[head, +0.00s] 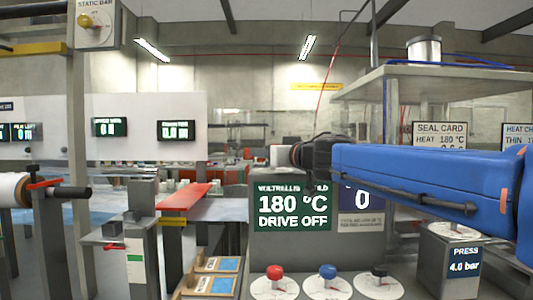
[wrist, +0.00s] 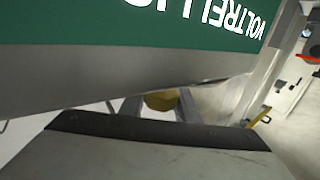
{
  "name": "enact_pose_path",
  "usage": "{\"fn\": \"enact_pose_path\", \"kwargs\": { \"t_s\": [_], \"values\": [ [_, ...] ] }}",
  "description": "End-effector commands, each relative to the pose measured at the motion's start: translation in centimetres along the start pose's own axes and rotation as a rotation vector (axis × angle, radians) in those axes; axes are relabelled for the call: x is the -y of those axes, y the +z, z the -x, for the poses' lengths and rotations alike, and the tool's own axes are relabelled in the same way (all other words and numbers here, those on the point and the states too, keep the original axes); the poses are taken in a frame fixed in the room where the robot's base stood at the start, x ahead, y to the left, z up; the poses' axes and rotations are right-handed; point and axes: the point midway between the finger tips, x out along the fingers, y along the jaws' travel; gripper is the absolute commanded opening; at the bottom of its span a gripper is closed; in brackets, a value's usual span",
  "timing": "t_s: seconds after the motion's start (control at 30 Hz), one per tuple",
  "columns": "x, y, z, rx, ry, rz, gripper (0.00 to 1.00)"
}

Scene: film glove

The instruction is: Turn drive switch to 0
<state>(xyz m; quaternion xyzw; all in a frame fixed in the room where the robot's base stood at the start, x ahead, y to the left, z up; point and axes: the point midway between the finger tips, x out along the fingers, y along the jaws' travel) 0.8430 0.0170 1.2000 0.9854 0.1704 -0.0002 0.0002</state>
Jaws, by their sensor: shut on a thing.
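My gripper (wrist: 159,104) is shut on a yellow piece (wrist: 160,100), which shows between its two fingers in the wrist view. The piece looks like a knob, but most of it is hidden, so its setting cannot be read. A green screen (head: 292,207) reads 180 °C and DRIVE OFF. It also fills the top of the wrist view (wrist: 150,20), upside down. In the head view my blue arm reaches in from the right, and my fingers cannot be made out. A blue panel (head: 361,205) beside the screen shows a 0, partly behind my arm.
Below the screen are a red knob (head: 274,272), a blue knob (head: 327,271) and a black knob (head: 378,271) on round dials. A press box (head: 463,262) stands right. A red plate (head: 185,196) lies left. A static bar switch (head: 95,22) is at upper left.

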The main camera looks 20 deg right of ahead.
Motion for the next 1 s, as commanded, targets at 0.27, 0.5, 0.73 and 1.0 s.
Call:
{"fn": "enact_pose_path", "kwargs": {
  "t_s": [0.27, 0.5, 0.73, 1.0],
  "values": [
    [0.21, 0.03, 0.03, 0.000, -0.068, 0.000, 0.07],
    [0.32, 0.03, 0.07, 0.000, -0.084, 0.000, 0.07],
    [0.33, 0.04, 0.06, 0.000, -0.084, 0.000, 0.07],
    [0.34, 0.02, 0.06, 0.000, -0.084, 0.000, 0.48]
  ]
}}
